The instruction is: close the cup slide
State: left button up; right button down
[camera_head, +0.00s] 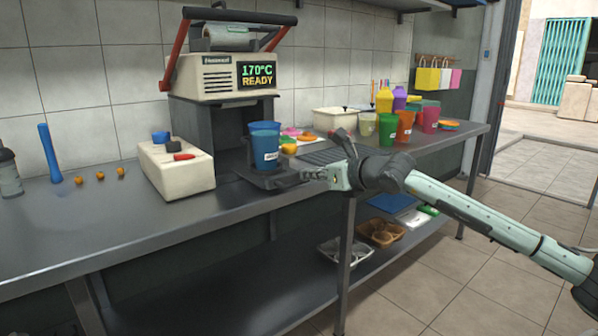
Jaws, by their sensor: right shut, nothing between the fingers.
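A blue cup (265,140) stands on the dark cup slide (268,181), which sticks out at the front of the cup sealing machine (232,72). The machine's display reads "170°C READY". My right gripper (306,174) comes in from the right at the height of the slide. Its fingers are shut and empty, close to the slide's right side. I cannot tell whether they touch it. My left gripper is not in view.
A cream box (175,170) with small coloured items stands left of the slide. Several coloured cups (405,124) and a white tub (335,117) are at the right of the metal counter (110,225). Trays (383,232) lie on the lower shelf.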

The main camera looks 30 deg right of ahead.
aim_at(291, 174)
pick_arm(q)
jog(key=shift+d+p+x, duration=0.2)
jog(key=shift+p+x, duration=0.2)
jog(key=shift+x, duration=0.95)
pick_arm(e)
jog(key=shift+x, duration=1.95)
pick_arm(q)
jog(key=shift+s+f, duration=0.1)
pick_arm(e)
jog(key=shift+a, duration=0.1)
